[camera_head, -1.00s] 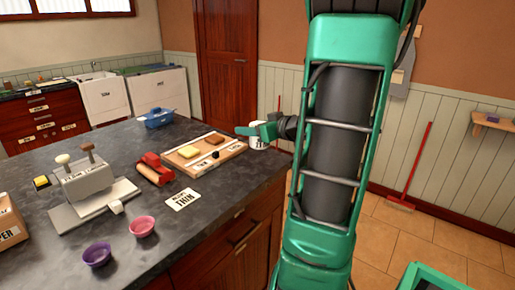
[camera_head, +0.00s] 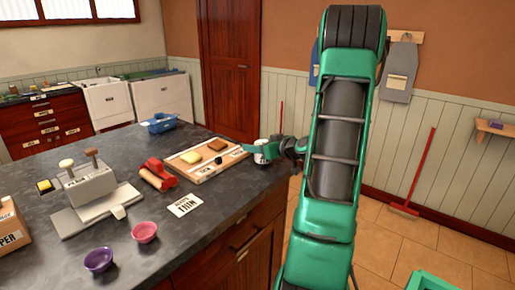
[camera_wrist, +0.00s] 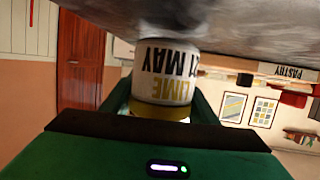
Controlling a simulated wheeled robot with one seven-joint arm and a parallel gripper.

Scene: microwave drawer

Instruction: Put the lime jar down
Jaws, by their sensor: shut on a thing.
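The lime jar (camera_head: 261,157) is white with a yellow band, and its label in the wrist view (camera_wrist: 166,62) reads "LIME 21 MAY", inverted in that picture. My gripper (camera_head: 262,150) is shut on the jar at the far right edge of the dark counter (camera_head: 225,215). In the wrist view my green gripper fingers (camera_wrist: 163,98) are on both sides of the jar. The jar's base is at or very close to the grey counter surface; I cannot tell whether it touches.
A wooden board (camera_head: 205,163) with yellow and brown blocks lies just left of the jar. A red roller (camera_head: 158,175), a "THIN" card (camera_head: 185,205), pink (camera_head: 144,232) and purple (camera_head: 98,260) bowls, and a blue tub (camera_head: 160,123) are also on the counter.

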